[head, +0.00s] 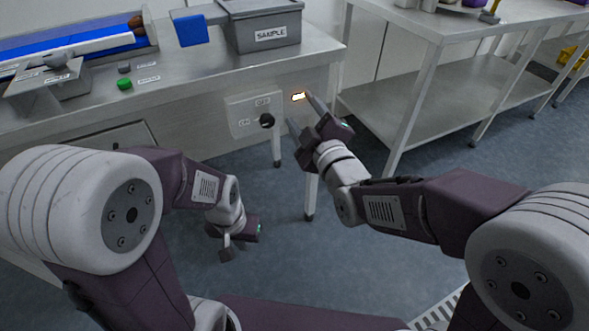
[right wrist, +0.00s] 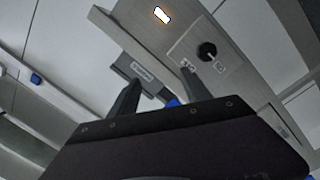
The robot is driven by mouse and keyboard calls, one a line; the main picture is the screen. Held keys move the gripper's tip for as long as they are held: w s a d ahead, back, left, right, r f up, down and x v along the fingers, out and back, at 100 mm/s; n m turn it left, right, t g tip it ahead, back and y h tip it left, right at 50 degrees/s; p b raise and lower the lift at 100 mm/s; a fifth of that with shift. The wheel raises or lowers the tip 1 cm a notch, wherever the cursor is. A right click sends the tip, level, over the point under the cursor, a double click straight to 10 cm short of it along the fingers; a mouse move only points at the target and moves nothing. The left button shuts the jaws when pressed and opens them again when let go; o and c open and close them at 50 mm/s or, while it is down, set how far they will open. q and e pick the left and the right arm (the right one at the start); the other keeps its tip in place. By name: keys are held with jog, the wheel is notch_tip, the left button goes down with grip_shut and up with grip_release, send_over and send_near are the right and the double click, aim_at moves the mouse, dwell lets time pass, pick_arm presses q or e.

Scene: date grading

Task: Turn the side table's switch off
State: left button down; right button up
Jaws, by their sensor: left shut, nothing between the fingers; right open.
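The switch is a black rotary knob (head: 266,121) on a pale plate (head: 238,108) on the front of the side table (head: 195,105). The plate has an OFF label at the top and an ON label at the left. I cannot tell where the knob points. A small lamp (head: 298,97) right of the plate glows. My right gripper (head: 304,113) is open and empty, just right of the knob and apart from it. In the right wrist view the knob (right wrist: 207,51) shows beyond the fingers, beside the lamp (right wrist: 162,14). My left gripper (head: 225,250) is shut and empty, low over the floor.
A grey SAMPLE bin (head: 262,35) stands on the table near its right end. A green button (head: 124,84), a dark button and a scale (head: 45,78) are at the left, before a blue conveyor (head: 75,45). A steel shelf table (head: 440,75) stands at right.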

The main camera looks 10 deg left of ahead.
jog(key=n+y+b, duration=0.1)
jog(key=b, duration=0.4)
send_near(268, 123)
jog(key=shift+g, duration=0.4)
jog(key=b+x, duration=0.2)
jog(key=x, duration=0.6)
jog(key=shift+w+r, duration=0.15)
jog(key=shift+w, duration=0.1)
jog(key=shift+w+a, duration=0.2)
jog(key=shift+w, duration=0.1)
pick_arm(q)
notch_tip(268, 123, down, 10)
jog(key=shift+f, duration=0.25)
pick_arm(e)
jog(key=shift+r, duration=0.1)
grip_shut()
